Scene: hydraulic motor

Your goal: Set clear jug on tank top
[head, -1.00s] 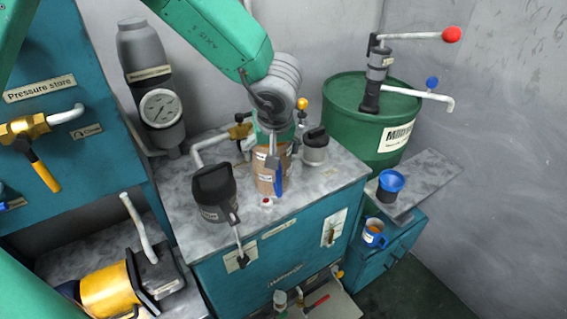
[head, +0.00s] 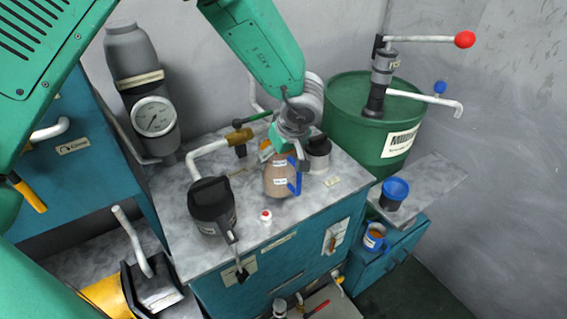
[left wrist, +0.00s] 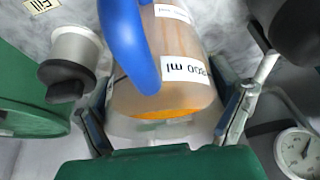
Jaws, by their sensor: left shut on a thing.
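The clear jug (head: 279,180) has a tan, see-through body, white labels and a blue handle on its right side. My left gripper (head: 286,150) comes from above and is shut on its upper part. In the left wrist view the jug (left wrist: 185,60) sits between the two fingers of the gripper (left wrist: 163,118), with orange liquid showing inside. The grey tank top (head: 315,192) lies under the jug. The jug looks roughly upright, low over or on the tank top; I cannot tell whether it touches. My right gripper is not in view.
A black-lidded container (head: 212,205) stands left of the jug, and a small grey canister (head: 317,158) close on its right. A small red-topped white part (head: 266,216) is in front. A brass valve (head: 238,136) is behind. A green drum (head: 345,105) stands at the back right.

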